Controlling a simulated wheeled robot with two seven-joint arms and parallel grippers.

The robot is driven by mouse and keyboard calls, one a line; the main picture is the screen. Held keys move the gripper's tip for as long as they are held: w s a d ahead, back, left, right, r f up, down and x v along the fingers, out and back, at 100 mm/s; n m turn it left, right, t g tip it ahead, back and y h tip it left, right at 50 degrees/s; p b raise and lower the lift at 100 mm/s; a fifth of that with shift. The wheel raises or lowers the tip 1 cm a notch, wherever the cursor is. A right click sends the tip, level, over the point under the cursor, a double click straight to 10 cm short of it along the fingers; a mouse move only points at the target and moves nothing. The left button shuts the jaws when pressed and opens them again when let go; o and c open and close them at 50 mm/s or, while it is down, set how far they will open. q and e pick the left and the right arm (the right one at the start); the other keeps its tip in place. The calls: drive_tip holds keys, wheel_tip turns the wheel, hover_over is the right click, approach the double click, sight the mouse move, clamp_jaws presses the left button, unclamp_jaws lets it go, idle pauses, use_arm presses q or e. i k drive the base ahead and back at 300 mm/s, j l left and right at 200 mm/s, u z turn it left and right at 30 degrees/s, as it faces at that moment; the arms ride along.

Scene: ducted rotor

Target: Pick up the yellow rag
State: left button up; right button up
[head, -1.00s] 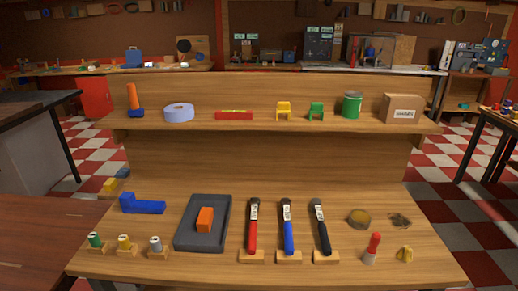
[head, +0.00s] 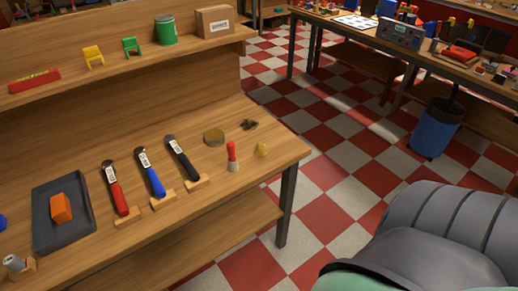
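No cloth that I can clearly make out as a yellow rag shows. Neither of my grippers is in view.
A large grey ribbed form, perhaps a chair (head: 440,235), fills the lower right. A blue bin (head: 434,130) stands beyond; checkered floor between is clear.

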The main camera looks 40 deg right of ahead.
sight(260, 150)
drive_tip(key=i+j+z, duration=0.15)
drive_tip(key=j+z, duration=0.3)
drive_tip(key=i+j+z, duration=0.1)
drive_tip(key=j+z, duration=0.6)
drive_tip(key=z, duration=0.15)
drive_tip(key=i, duration=0.05)
